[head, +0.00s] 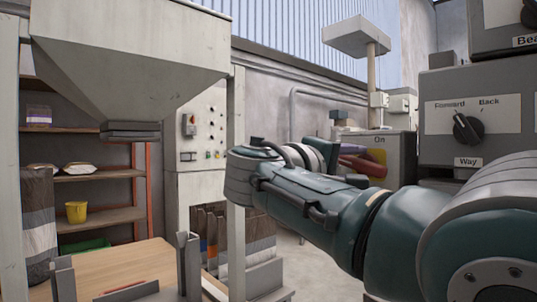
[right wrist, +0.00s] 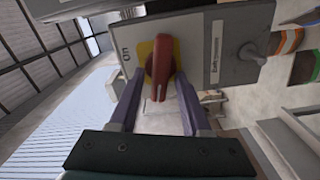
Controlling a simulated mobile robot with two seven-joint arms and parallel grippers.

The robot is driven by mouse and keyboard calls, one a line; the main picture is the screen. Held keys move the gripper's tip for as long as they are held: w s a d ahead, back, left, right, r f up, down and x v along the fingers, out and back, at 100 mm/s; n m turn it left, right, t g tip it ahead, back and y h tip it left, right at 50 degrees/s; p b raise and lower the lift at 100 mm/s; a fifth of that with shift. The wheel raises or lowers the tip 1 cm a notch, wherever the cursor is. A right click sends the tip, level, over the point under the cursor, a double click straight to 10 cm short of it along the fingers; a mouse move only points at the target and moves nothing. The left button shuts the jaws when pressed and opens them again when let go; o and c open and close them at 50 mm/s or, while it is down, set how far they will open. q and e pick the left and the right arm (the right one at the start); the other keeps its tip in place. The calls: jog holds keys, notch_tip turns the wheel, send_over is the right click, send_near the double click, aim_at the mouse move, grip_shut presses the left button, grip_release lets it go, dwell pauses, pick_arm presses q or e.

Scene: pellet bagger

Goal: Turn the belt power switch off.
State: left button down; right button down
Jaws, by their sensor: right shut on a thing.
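The belt power switch is a red handle (right wrist: 161,65) on a yellow plate (right wrist: 174,50) on a grey box (right wrist: 235,40). An "On" mark stands left of the handle in the right wrist view. The handle's narrow end points down there, not at that mark. My right gripper (right wrist: 160,84) is shut on the handle, one purple finger on each side. In the head view the red handle (head: 362,166) shows below "On" on the box (head: 402,150), partly hidden by my right arm. My left gripper is not in view.
A grey box with a "Way" knob (head: 468,128) stands close at the right, above my right arm. A hopper (head: 130,55) hangs at the left over a wooden table (head: 125,265). Shelves (head: 95,178) with a yellow bucket (head: 76,212) stand behind.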

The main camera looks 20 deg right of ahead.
jog(key=shift+n+p, duration=0.5)
jog(key=shift+n, duration=0.8)
jog(key=c, duration=0.7)
grip_release()
jog(key=shift+f, duration=0.1)
jog(key=v, duration=1)
